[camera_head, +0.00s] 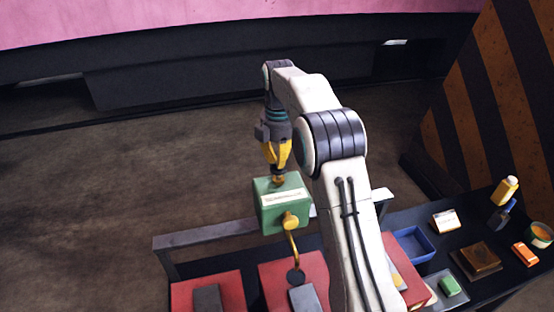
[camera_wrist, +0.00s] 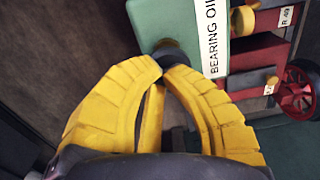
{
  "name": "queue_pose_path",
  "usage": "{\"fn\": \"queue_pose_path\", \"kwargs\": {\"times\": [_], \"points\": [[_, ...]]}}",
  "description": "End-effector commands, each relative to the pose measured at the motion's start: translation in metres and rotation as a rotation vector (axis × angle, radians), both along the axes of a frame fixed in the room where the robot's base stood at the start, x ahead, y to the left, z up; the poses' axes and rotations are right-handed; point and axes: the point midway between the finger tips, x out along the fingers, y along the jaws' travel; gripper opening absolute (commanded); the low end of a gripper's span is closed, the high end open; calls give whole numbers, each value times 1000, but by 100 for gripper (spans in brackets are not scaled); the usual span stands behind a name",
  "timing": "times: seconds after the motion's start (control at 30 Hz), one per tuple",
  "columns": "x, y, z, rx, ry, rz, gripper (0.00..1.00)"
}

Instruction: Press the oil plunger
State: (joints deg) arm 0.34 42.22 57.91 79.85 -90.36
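The green oil box (camera_head: 284,205) stands below my gripper in the head view, with a white label on it. In the wrist view the box (camera_wrist: 180,22) carries a label reading "BEARING OIL" (camera_wrist: 212,40). The plunger is a small round knob (camera_head: 278,181) on top of the box; in the wrist view the knob (camera_wrist: 172,50) looks dark. My gripper (camera_head: 277,171) points down, right over the knob. Its yellow fingertips (camera_wrist: 163,66) are drawn together with nothing seen between them. They overlap the knob in view; whether they touch it I cannot tell.
A brass spout (camera_head: 292,235) hangs on the box's front. Red blocks (camera_head: 207,292) lie below it. To the right, a dark bench (camera_head: 435,262) holds a blue tray (camera_head: 412,247), bottles and small boxes. A red handwheel (camera_wrist: 299,92) shows in the wrist view.

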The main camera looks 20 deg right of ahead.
Motion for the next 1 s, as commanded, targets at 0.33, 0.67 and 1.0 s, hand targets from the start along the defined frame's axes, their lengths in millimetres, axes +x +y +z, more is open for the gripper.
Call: {"fn": "queue_pose_path", "kwargs": {"times": [0.33,0.67,1.0], "points": [[0,0,-21,0,3,0,0],[0,0,-30,0,4,0,0],[-4,8,-10,0,3,0,0]]}}
